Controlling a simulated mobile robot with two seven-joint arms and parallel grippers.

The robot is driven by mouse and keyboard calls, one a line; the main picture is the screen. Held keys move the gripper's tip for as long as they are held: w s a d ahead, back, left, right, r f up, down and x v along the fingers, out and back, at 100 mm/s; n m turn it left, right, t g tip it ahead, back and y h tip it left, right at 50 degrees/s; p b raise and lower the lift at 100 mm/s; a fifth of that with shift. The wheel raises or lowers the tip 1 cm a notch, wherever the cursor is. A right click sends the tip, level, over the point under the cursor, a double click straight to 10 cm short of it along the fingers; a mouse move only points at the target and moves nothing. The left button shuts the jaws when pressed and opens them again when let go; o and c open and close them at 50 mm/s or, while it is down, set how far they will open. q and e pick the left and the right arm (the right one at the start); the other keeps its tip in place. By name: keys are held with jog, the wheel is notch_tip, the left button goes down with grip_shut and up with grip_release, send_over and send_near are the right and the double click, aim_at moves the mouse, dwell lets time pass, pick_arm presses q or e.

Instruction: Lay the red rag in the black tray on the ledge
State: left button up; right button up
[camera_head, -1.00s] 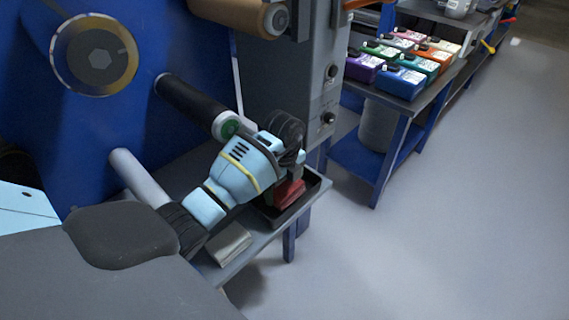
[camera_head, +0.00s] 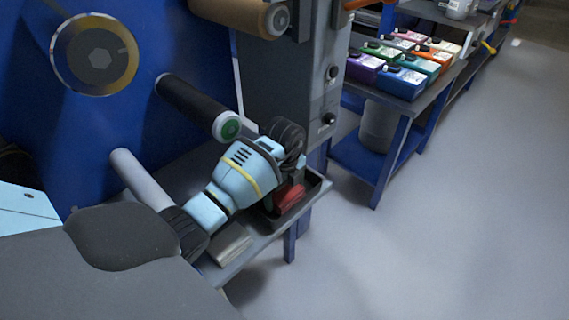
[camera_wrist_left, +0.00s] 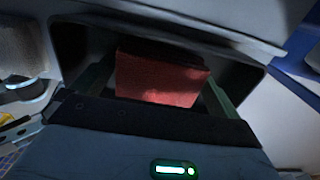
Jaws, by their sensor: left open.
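The red rag (camera_head: 289,198) shows in the head view inside the black tray (camera_head: 319,190) on the ledge (camera_head: 238,268). In the left wrist view the rag (camera_wrist_left: 160,80) is a folded red piece with the dark tray (camera_wrist_left: 72,42) around it. My left gripper (camera_head: 298,170) is over the tray, above the rag, its fingers partly hidden in the head view. In the wrist view its fingers are apart, one on each side of the rag, and it is open. I cannot tell whether a finger still touches the rag. My right gripper is not in view.
A grey block-like item (camera_head: 232,246) lies on the ledge left of the tray. A black roller (camera_head: 190,104) and a light grey roller (camera_head: 141,180) stick out from the blue machine near my arm. A bench with several coloured containers (camera_head: 402,82) stands behind. The floor at right is clear.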

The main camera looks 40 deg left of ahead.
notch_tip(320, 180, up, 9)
jog(key=p, duration=1)
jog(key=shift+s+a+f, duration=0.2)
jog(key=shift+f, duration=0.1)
